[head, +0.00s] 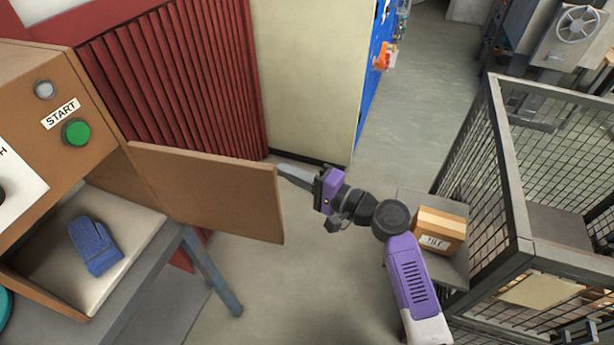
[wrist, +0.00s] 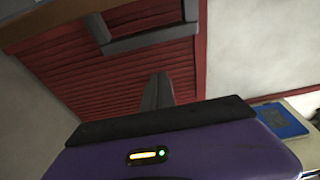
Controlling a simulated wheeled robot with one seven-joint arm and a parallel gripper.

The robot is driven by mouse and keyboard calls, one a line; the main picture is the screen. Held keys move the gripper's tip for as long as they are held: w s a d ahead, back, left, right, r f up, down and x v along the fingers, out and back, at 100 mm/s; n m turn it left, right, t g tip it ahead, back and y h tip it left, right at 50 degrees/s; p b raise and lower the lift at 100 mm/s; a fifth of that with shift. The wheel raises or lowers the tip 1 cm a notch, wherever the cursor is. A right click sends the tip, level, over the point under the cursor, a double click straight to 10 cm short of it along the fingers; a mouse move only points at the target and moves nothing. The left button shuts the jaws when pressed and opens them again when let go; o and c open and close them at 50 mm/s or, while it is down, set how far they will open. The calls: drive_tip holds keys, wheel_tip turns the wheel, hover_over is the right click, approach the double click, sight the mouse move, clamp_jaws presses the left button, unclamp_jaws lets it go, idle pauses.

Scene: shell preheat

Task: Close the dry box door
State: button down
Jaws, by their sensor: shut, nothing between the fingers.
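The dry box (head: 88,95) is a brown cabinet at the left of the head view. Its door (head: 210,188) is a flat brown panel hinged near the control panel, and it stands wide open, reaching out to the right. My gripper (head: 284,172) is shut and empty, just right of the door's free upper corner. Its tips are very close to the door's edge or behind it; I cannot tell whether they touch. In the wrist view the shut fingers (wrist: 158,92) point toward a red slatted surface. The door cannot be made out for certain there.
A blue glove (head: 95,246) lies inside the box on a pale floor. A green START button (head: 76,132) is on the panel. A red ribbed wall (head: 175,80) stands behind. A mesh cage (head: 520,190) and a carton (head: 438,230) are at right. Floor below the door is clear.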

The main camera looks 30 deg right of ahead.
drive_tip(key=shift+s+a+p, duration=0.4)
drive_tip(key=shift+s+a, duration=0.15)
drive_tip(key=shift+a, duration=0.3)
drive_tip(key=shift+s+a+p, duration=0.35)
drive_tip(key=shift+s+a, duration=0.2)
drive_tip(key=shift+a, duration=0.25)
